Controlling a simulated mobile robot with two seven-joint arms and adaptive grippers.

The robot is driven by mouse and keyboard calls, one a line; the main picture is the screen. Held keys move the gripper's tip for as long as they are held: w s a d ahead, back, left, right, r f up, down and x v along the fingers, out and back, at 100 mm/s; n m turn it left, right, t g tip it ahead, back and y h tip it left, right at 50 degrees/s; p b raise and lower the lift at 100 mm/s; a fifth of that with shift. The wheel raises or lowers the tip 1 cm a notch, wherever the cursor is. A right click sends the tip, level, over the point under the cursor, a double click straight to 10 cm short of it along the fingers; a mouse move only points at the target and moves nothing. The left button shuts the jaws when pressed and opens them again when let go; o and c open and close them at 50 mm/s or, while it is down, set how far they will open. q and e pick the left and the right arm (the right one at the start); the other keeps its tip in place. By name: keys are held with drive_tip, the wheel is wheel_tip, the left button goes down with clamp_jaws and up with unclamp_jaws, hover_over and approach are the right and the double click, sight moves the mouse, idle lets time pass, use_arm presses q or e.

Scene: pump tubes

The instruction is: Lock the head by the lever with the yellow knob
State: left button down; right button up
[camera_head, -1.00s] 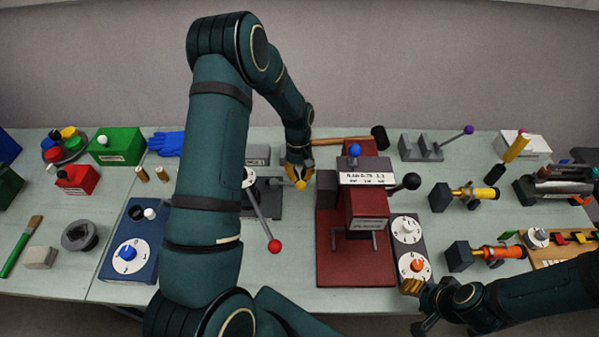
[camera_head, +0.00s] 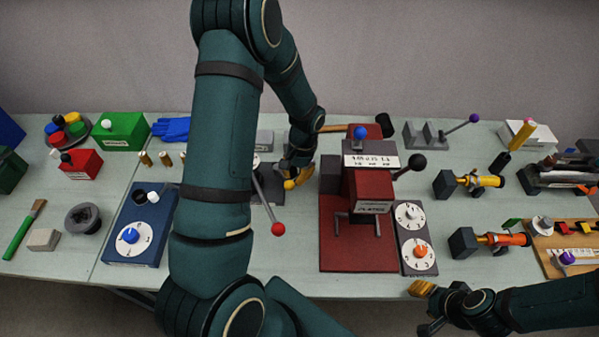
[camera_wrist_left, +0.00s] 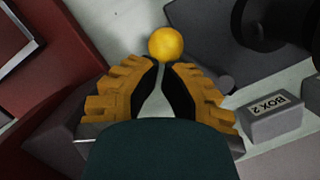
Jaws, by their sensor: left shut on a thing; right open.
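The lever's yellow knob (camera_wrist_left: 166,44) sits at the tips of my left gripper (camera_wrist_left: 164,68), whose fingers are nearly together. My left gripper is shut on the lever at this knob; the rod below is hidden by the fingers. In the head view the yellow knob (camera_head: 289,185) and left gripper (camera_head: 296,174) are just left of the red machine's head (camera_head: 367,188), above the table. The head carries a white label and stands over a red base plate (camera_head: 345,258). My right gripper (camera_head: 424,307) is open and empty at the table's front edge.
A lever with a red knob (camera_head: 278,229) stands left of the red base. A black ball handle (camera_head: 416,161) and a grey box with two white dials (camera_head: 419,268) are on the right. A box marked BOX 2 (camera_wrist_left: 271,118) lies near the left fingers.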

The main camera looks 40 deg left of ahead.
use_arm(q)
drive_tip(key=shift+s+m, duration=0.45)
drive_tip(key=shift+m, duration=0.25)
idle(0.3)
drive_tip(key=v, duration=1.2)
drive_tip(key=shift+d, duration=0.15)
